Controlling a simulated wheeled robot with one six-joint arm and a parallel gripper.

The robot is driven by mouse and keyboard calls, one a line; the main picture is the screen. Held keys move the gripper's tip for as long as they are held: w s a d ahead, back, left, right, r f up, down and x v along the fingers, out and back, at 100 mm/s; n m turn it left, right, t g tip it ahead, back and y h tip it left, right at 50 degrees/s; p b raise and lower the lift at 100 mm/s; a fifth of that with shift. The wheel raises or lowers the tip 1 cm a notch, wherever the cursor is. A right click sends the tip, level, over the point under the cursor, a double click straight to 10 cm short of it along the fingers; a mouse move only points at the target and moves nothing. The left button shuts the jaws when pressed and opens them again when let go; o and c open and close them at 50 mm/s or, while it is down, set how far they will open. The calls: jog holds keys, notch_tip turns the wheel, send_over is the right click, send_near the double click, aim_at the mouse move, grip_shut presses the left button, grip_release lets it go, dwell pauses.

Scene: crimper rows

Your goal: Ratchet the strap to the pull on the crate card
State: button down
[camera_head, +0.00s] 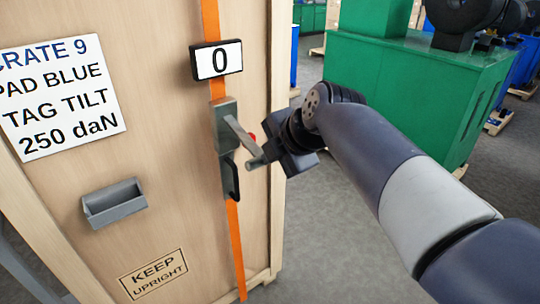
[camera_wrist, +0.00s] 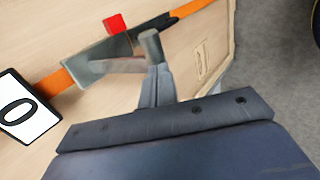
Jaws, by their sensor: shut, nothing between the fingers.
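The crate card (camera_head: 62,95) reads "CRATE 9, PAD BLUE, TAG TILT, 250 daN". The orange strap (camera_head: 236,245) runs down the wooden crate face through a grey ratchet (camera_head: 222,125). The ratchet's lever (camera_head: 241,136) sticks out to the lower right and ends in a round grip, also in the wrist view (camera_wrist: 151,46). A display (camera_head: 216,61) above it reads 0. My gripper (camera_wrist: 157,78) is shut and empty, its fingertips close by the lever's grip. I cannot tell whether they touch. A red part (camera_wrist: 115,23) shows beyond the lever.
A grey open bin (camera_head: 113,203) is fixed to the crate face, above a "KEEP UPRIGHT" label (camera_head: 153,273). A large green machine (camera_head: 420,85) stands behind my arm on the right. Grey floor (camera_head: 340,255) lies open right of the crate.

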notch_tip(320, 180, down, 9)
jog(key=w+a+t+y+b, duration=0.1)
jog(key=w+t+y+b, duration=0.1)
jog(key=b, duration=2)
jog(key=shift+w+a+t+y, duration=0.15)
jog(key=shift+a+t+y, duration=0.15)
jog(key=shift+t, duration=0.6)
jog(key=shift+f, duration=0.25)
